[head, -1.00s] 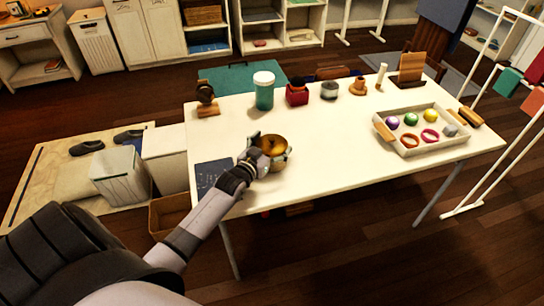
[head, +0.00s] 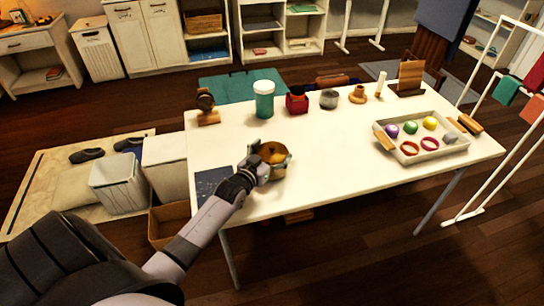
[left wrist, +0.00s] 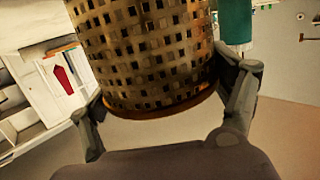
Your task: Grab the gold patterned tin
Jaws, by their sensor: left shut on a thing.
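The gold patterned tin (head: 272,152) is at the front left part of the white table, its open top facing up. In the left wrist view the tin (left wrist: 145,55) fills the middle, with rows of dark square marks and a brown bottom rim. My left gripper (head: 266,162) is shut on the tin, one finger on either side of it. In the wrist view both fingers of the gripper (left wrist: 160,92) flank its lower wall. I cannot tell whether the tin's base touches the table. My right gripper is not in view.
On the white table (head: 330,160), a dark slate (head: 212,187) lies left of the tin. Behind stand a watch stand (head: 207,108), a teal jar (head: 264,100) and a red box (head: 297,100). A white tray (head: 425,153) with several items is at right. The table's middle is clear.

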